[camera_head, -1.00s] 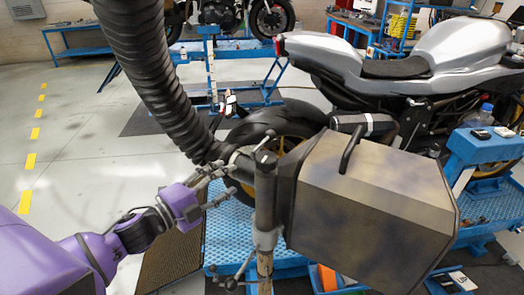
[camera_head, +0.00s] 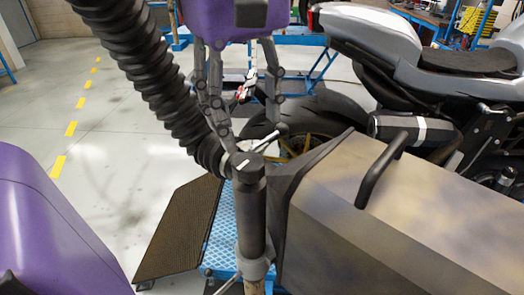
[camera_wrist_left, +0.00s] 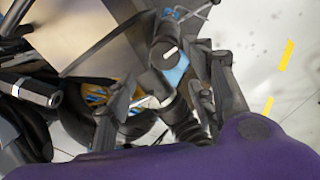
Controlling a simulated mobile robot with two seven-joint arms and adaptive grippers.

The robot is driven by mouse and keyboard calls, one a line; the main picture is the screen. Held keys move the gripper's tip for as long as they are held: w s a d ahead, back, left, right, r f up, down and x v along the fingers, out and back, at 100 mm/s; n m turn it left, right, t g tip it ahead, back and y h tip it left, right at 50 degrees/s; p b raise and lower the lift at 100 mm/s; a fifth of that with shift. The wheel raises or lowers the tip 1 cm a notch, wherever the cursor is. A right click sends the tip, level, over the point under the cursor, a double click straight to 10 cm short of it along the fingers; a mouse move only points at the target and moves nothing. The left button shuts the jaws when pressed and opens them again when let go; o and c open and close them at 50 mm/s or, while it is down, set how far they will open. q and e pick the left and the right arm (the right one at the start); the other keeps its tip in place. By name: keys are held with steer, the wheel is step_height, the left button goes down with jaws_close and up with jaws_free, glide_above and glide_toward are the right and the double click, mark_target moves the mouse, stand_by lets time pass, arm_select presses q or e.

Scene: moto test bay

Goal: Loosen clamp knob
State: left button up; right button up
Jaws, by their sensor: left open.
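A dark post (camera_head: 252,215) stands left of the big grey box, with a dark round head (camera_head: 243,161) bearing a white line on top. A thin clamp handle with a small dark ball knob (camera_head: 282,128) sticks out beside this head. My left gripper (camera_head: 248,118) points down above the post head, its grey fingers apart and nothing visibly held between them. In the left wrist view the round head (camera_wrist_left: 167,53) shows between the spread fingers (camera_wrist_left: 164,70). I cannot tell whether a finger touches it. My right gripper is not in view.
A black ribbed hose (camera_head: 150,75) runs down to the post head, close to the left gripper. The grey box (camera_head: 370,225) with its black handle (camera_head: 383,170) fills the lower right. A motorcycle (camera_head: 440,65) stands behind. Open floor lies at left.

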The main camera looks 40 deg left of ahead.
mark_target(250, 160)
arm_select(q)
step_height(250, 160, down, 7)
steer(key=shift+w+r, duration=0.1)
steer(key=shift+d+f, duration=0.1)
steer(key=shift+f, duration=0.15)
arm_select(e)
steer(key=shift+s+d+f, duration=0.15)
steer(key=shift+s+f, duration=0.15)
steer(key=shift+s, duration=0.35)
arm_select(q)
steer(key=c, duration=1.1)
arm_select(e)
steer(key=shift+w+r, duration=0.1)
